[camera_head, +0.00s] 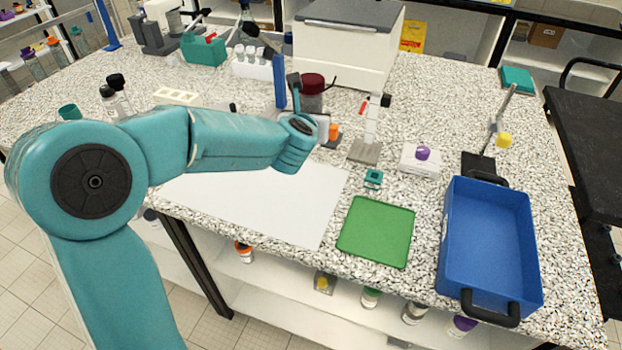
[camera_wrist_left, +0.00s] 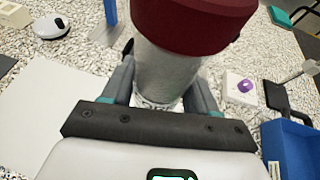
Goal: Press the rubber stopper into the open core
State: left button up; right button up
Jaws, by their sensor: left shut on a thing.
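My left gripper (camera_head: 313,103) is shut on a grey cylinder with a wide dark red top (camera_head: 312,83). In the left wrist view the grey cylinder (camera_wrist_left: 163,75) stands between the two fingers, with the dark red top (camera_wrist_left: 190,22) above them. The top looks roughly upright. The cylinder's lower end is hidden, so I cannot tell whether it touches anything. I cannot tell for certain which thing is the rubber stopper or the open core. My right gripper is not in view.
A white sheet (camera_head: 265,205) and a green mat (camera_head: 376,232) lie in front. A blue tray (camera_head: 488,235) stands at right. A purple knob (camera_head: 423,153) sits on a white block (camera_head: 411,168), near a grey-footed stand (camera_head: 365,152). A large white box (camera_head: 345,50) stands behind.

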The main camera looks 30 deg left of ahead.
pick_arm(q)
notch_tip(320, 180, down, 12)
jog(key=b, duration=0.1)
jog(key=shift+r, duration=0.2)
notch_tip(320, 180, down, 4)
jog(key=shift+w+f, duration=0.15)
dwell(0.3)
